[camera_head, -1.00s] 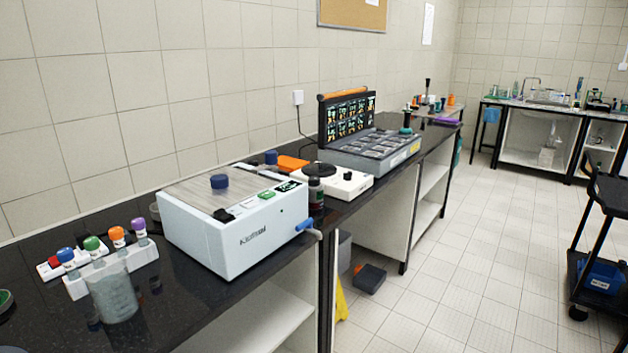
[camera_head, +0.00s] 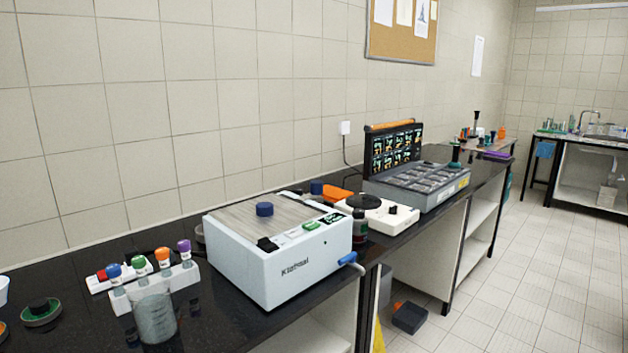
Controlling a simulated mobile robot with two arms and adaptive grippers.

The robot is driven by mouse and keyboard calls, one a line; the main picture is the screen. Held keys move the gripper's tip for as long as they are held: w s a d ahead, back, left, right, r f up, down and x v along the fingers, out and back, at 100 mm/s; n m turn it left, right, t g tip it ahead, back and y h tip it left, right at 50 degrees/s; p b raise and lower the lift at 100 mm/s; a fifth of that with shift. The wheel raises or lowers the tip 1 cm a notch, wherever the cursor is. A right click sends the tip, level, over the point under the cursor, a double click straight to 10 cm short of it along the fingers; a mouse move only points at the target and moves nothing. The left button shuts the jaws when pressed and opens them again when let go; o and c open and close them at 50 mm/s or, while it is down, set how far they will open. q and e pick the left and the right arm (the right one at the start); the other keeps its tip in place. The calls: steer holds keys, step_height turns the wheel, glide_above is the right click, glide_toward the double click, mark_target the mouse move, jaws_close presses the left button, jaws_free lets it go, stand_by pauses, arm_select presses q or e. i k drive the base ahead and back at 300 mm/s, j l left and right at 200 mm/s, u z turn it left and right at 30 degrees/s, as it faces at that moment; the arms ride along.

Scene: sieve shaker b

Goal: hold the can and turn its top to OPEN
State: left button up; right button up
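A small can-like container (camera_head: 360,227) with a dark top stands just right of the white-and-grey Klafsal box, in front of the white round-plated device. I cannot be sure that it is the task's can, and any OPEN marking is too small to read. A cloudy, clear cylindrical jar (camera_head: 156,318) stands at the front left of the bench, before a rack of coloured caps. Neither of my grippers is in view.
The Klafsal box (camera_head: 285,262) has a blue knob on top and a blue-handled tap at its right front. A white rack (camera_head: 185,278) holds capped tubes. A white device (camera_head: 393,222) and a grey open case (camera_head: 440,190) stand farther along the black bench (camera_head: 225,322).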

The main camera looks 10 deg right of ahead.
mark_target(358, 213)
steer(key=i+l+u, duration=0.15)
steer(key=l+u, duration=0.2)
steer(key=l, duration=0.2)
steer(key=i+l+u, duration=0.1)
steer(key=l+u, duration=0.25)
steer(key=l, duration=0.2)
steer(key=l+u, duration=0.3)
steer(key=l, duration=0.3)
